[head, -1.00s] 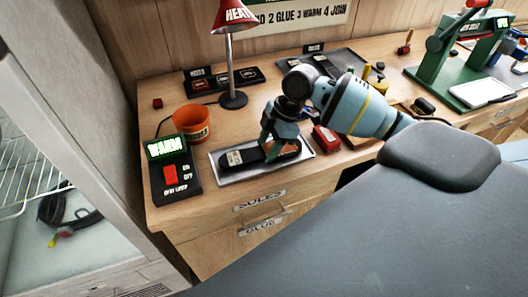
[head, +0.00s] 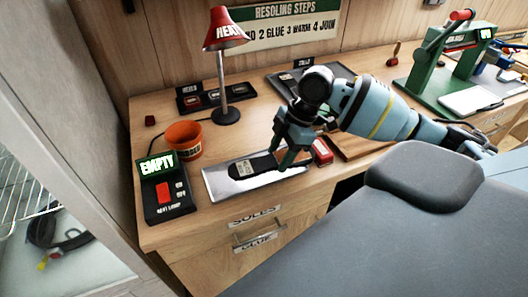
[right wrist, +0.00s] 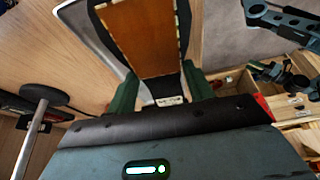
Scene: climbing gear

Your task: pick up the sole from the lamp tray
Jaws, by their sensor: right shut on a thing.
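The black sole (head: 257,164) with a pale label is over the metal lamp tray (head: 216,184) on the bench's left part. My right gripper (head: 287,158) is shut on the sole's right end. Any gap below the sole is hard to judge. In the right wrist view my green right fingers (right wrist: 163,92) stand on both sides of the dark sole, with an orange-brown panel (right wrist: 145,40) and a small label showing. The lamp unit (head: 165,185) beside the tray reads EMPTY. My left gripper is not seen.
The red heat lamp (head: 225,75) stands behind the tray. An orange cup (head: 184,140) is at its back left, and a red box (head: 322,151) is close right of my gripper. A green press (head: 445,65) stands farther right.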

